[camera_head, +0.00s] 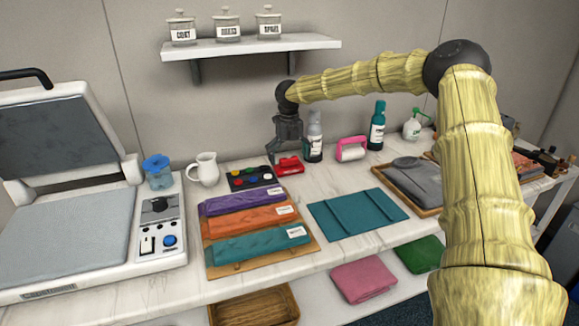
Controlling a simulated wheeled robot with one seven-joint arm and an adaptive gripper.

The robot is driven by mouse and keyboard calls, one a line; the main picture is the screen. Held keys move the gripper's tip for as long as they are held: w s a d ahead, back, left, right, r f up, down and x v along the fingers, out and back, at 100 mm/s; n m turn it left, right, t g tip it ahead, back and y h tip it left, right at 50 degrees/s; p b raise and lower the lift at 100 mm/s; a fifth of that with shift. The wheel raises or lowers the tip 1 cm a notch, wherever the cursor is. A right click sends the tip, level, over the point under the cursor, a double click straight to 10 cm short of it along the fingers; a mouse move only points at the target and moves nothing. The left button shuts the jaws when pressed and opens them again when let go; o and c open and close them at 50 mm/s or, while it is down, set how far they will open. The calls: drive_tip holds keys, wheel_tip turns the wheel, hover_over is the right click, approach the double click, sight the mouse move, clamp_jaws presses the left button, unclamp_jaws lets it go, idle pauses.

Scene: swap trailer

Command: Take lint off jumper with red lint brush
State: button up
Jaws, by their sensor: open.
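The red lint brush (289,165) lies on the white worktop behind the folded cloths, near the wall. My gripper (287,153) points down just above it and is open. Its fingers come close to the red brush, and I cannot tell whether they touch it. A grey folded garment (425,186), which looks like the jumper, lies in a shallow wooden tray (428,213) right of the middle. A darker rounded patch shows on top of it. Any lint is too small to make out. My arm hides part of the tray's right side.
A pink roller (351,149) and bottles (377,126) stand right of my gripper. A white jug (204,169) and a paint palette (252,178) are to its left. A teal cloth (357,213) lies flat in front. A shelf with jars (252,46) hangs above. A heat press (75,235) fills the left.

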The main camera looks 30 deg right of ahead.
drive_tip(key=shift+f, duration=0.9)
drive_tip(key=shift+s+a+r, duration=0.1)
drive_tip(key=shift+s, duration=0.05)
drive_tip(key=c, duration=1.4)
wheel_tip(320, 180, up, 3)
drive_tip(key=shift+r+b, duration=0.1)
drive_tip(key=shift+b, duration=0.2)
drive_tip(key=s, duration=0.5)
drive_tip(key=s+a+r+b, duration=0.1)
drive_tip(key=s, duration=0.9)
drive_tip(key=shift+s+a+r, duration=0.3)
drive_tip(key=shift+a+r, duration=0.05)
